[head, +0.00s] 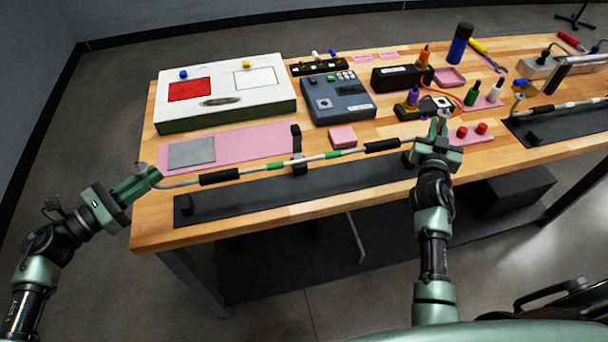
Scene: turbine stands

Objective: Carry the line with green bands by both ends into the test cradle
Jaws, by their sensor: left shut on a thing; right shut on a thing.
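The line with green bands (275,167) is a thin pale tube with black sleeves and green bands, stretched between my two grippers. My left gripper (152,177) is shut on its left end, beyond the table's left edge. My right gripper (434,143) is shut on its right end; the arm partly hides the grip. A long black base with upright blocks (345,184), apparently the test cradle, lies along the table's front edge. The line passes above or just behind it, close to its tall middle post (298,140). I cannot tell whether they touch.
Behind are a white case (225,110), a pink mat (225,140) with a grey pad, and a blue-grey device (338,97). A pink block (342,136) sits behind the line. Bottles stand near my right gripper. Another black base (548,127) with a line lies at right.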

